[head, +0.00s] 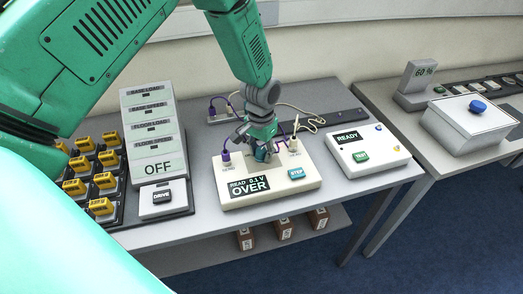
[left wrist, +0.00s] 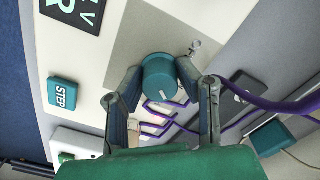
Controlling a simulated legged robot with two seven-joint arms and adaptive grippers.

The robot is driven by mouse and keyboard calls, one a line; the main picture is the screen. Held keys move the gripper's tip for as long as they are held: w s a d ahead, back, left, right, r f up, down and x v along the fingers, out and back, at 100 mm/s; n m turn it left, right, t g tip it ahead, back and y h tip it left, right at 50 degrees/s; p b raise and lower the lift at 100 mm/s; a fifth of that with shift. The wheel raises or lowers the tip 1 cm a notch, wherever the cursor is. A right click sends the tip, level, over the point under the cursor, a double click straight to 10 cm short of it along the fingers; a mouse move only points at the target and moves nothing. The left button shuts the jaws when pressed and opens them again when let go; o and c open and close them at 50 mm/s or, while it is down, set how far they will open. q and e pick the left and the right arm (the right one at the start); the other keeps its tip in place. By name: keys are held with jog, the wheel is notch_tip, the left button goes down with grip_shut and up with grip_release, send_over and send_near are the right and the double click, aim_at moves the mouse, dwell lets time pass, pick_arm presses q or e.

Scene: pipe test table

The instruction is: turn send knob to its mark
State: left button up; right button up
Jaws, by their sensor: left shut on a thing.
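The teal send knob (left wrist: 158,76) sits on the cream meter box (head: 235,197), with a short white line on its face. My left gripper (head: 262,150) comes down over the back of the box and is shut on the knob. In the left wrist view its two fingers stand on either side of the knob. In the head view the gripper hides most of the knob. The box's display (head: 248,186) reads READ and OVER with a small voltage figure. I cannot make out the knob's mark. My right gripper is not in view.
A teal STEP button (head: 297,173) is at the box's front right. Purple leads (head: 225,155) plug in beside my gripper. A white READY box (head: 368,150) with a green TEST button stands to the right. A DRIVE and OFF panel (head: 160,196) and yellow-topped switches stand left.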

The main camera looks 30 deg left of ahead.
aim_at(261, 149)
pick_arm(q)
jog(key=shift+w+m, duration=0.1)
jog(key=shift+m, duration=1.8)
jog(key=o, duration=1.1)
jog(key=shift+r, duration=0.15)
notch_tip(261, 149, up, 12)
jog(key=shift+w+f, duration=0.1)
jog(key=shift+f, duration=0.15)
